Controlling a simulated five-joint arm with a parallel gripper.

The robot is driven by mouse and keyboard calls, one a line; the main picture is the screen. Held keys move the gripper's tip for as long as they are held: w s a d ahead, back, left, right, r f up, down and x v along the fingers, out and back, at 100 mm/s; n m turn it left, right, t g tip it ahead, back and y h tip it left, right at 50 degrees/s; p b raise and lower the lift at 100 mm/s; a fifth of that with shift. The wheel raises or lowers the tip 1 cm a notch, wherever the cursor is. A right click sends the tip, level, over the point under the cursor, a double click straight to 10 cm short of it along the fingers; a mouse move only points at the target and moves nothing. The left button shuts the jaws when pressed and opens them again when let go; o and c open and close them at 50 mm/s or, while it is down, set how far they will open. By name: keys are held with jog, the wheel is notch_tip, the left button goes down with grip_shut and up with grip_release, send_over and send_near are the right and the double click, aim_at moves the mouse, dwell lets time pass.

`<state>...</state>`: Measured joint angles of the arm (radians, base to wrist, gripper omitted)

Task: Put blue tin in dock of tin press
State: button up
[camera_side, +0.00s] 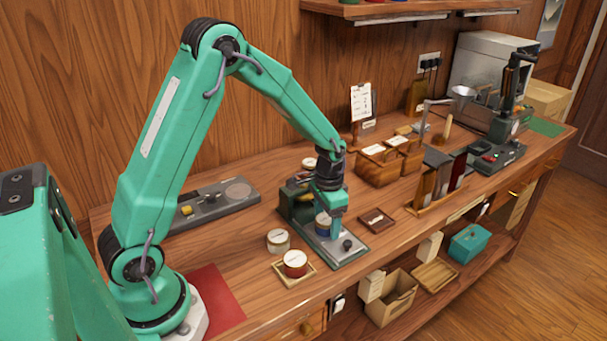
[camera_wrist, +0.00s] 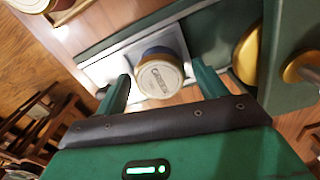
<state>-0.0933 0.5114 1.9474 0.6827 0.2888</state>
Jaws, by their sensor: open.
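The blue tin (camera_side: 322,226) stands upright on the pale metal plate of the tin press (camera_side: 350,258), partly hidden behind my gripper. In the wrist view, its round pale lid with a printed label (camera_wrist: 160,78) faces the camera, with blue showing on its side. The pale plate (camera_wrist: 117,67) shows around it. My gripper (camera_side: 330,212) is low over the press. Its two fingers stand open on either side of the tin, with small gaps. Whether the tin is fully seated in the dock, I cannot tell.
A red tin (camera_side: 294,263) sits on a small wooden tray, with a cream tin (camera_side: 278,242) behind it. A dark square tray (camera_side: 376,220) lies right of the press. Wooden boxes (camera_side: 382,165) stand farther back. A brass press part (camera_wrist: 245,55) is close to the right finger.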

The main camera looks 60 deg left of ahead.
aim_at(326, 220)
notch_tip(326, 220, up, 12)
dwell(0.6)
dwell(0.5)
jog(key=s+d+r+t, duration=0.1)
jog(key=s+r+t, duration=0.1)
jog(key=s, duration=0.4)
jog(key=s+d+r+n+t, duration=0.1)
jog(key=s+r, duration=0.4)
jog(key=s, duration=0.2)
jog(key=s+d+r+n+t, duration=0.1)
jog(key=s+d+r+t, duration=0.1)
jog(key=s, duration=0.5)
jog(key=shift+s+r+t, duration=0.15)
jog(key=shift+r+t, duration=0.15)
jog(key=shift+r, duration=0.35)
